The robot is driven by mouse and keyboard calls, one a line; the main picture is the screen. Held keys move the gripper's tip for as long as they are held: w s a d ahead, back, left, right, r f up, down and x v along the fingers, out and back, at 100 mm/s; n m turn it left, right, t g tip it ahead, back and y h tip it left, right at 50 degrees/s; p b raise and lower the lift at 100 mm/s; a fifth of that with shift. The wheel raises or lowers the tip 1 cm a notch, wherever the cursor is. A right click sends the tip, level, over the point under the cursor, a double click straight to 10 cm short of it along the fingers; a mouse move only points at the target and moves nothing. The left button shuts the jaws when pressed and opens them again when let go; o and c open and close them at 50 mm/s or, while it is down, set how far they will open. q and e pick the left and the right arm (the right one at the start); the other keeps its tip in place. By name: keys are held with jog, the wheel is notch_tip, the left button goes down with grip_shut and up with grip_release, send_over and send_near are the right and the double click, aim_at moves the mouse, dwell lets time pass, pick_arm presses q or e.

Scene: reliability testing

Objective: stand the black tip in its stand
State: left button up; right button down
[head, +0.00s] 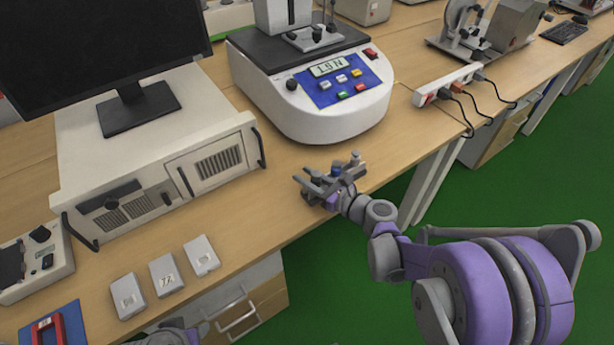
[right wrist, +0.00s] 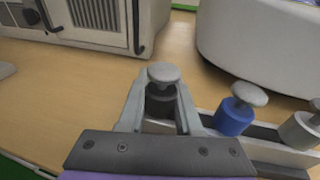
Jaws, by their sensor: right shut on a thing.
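My right gripper (head: 318,188) is low over the front part of the bench. In the right wrist view its fingers (right wrist: 160,108) are shut on the black tip (right wrist: 160,103), a dark cylinder with a round grey metal cap, held upright. The grey stand (right wrist: 268,150) is just right of the fingers in that view. A blue tip (right wrist: 234,117) and a pale grey tip (right wrist: 300,130) stand in it. The blue tip also shows in the head view (head: 336,169). The black tip's lower end is hidden, so I cannot tell whether it touches the stand. Only a fragment of my left arm shows.
A white force tester (head: 330,115) reading 1.9 N stands behind the stand. A computer case (head: 150,150) with a monitor is to the left. Several pale boxes (head: 166,275) lie front left. A power strip (head: 450,84) is at right. The bench's front edge is close to the gripper.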

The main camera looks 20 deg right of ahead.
jog(key=c, duration=0.5)
grip_release()
jog(key=shift+s+f, duration=0.1)
jog(key=shift+f, duration=0.2)
jog(key=shift+a, duration=0.1)
jog(key=shift+s, duration=0.1)
